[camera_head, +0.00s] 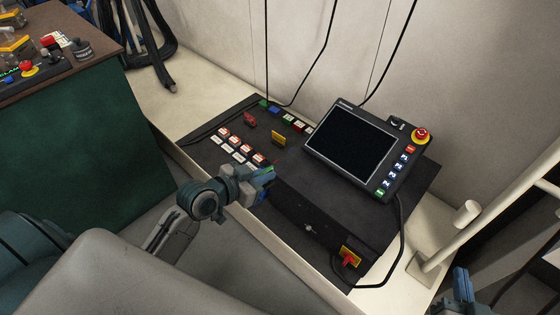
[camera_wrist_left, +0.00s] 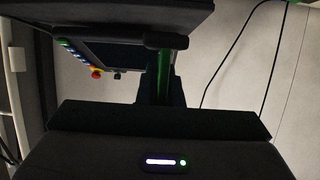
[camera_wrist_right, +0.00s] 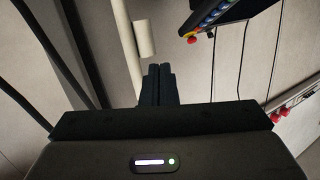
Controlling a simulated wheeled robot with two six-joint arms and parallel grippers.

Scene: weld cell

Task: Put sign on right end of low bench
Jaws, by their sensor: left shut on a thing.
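My left gripper (camera_head: 264,180) is at the front edge of the black control console, shut on a thin green thing (camera_wrist_left: 164,75) seen edge-on between its fingers. It could be the sign, but its face is hidden. A little green also shows at the jaws in the head view. The low bench (camera_head: 190,95) is a long cream ledge under the console; its right end (camera_head: 428,262) lies at the lower right, by a white post. My right gripper (camera_head: 463,290) is beside that end, partly cut off by the frame. Its fingers (camera_wrist_right: 158,85) are together and empty.
The black console (camera_head: 215,150) fills the bench's middle, with a screen (camera_head: 350,140), buttons, small yellow (camera_head: 278,138) and red (camera_head: 250,119) plates, and a red switch (camera_head: 350,258). A cable loops past its right side. A white post (camera_head: 465,235) stands on the right end. A green-sided table (camera_head: 80,150) stands left.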

